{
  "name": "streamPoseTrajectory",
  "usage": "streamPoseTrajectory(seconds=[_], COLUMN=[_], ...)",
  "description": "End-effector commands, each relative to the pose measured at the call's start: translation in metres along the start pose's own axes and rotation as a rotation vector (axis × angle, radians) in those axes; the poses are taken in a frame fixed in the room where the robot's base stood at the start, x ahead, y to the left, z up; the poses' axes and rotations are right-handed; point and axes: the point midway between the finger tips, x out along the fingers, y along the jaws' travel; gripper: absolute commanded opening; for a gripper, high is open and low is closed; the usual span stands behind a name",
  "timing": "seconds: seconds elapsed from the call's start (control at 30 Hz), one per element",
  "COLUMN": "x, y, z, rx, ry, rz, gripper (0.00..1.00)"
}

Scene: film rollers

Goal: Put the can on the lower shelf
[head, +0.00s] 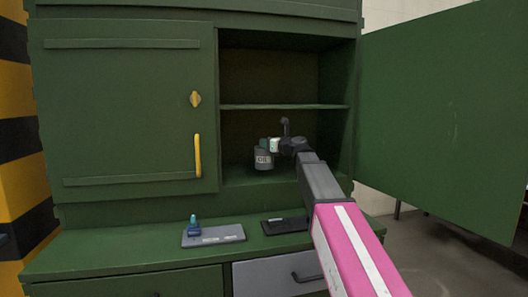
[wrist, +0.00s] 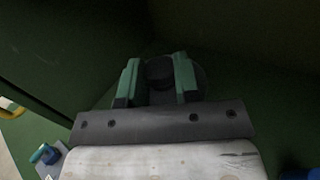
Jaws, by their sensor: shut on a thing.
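The can (head: 263,160) is a small grey-green cylinder with a pale label, upright inside the open right half of the green cabinet. My gripper (head: 268,145) reaches in from the right and is shut on its upper part. In the wrist view the green fingers of my gripper (wrist: 158,80) stand either side of the can's dark top (wrist: 160,72). The can is in the lower compartment, over the lower shelf (head: 240,179). I cannot tell whether its base touches the shelf. The upper shelf (head: 285,106) is above it.
The left door (head: 125,110) is closed, with a yellow handle (head: 198,155). The right door (head: 445,115) is swung wide open. On the counter below lie a grey board (head: 225,236) with a small blue-teal object (head: 194,226), and a dark flat item (head: 282,226). Both shelves look otherwise empty.

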Motion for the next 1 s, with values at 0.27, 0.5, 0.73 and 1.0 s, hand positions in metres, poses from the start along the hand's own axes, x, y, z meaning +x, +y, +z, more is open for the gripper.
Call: streamPoseTrajectory(seconds=[0.27,0.5,0.73,1.0], x=[0.019,0.018,0.019,0.019], y=[0.0,0.001,0.0,0.0], z=[-0.003,-0.031,-0.035,-0.037], rx=[0.0,0.002,-0.001,-0.001], ry=[0.0,0.0,-0.001,0.0], rz=[0.0,0.0,-0.001,-0.001], gripper=[0.0,0.0,0.0,0.55])
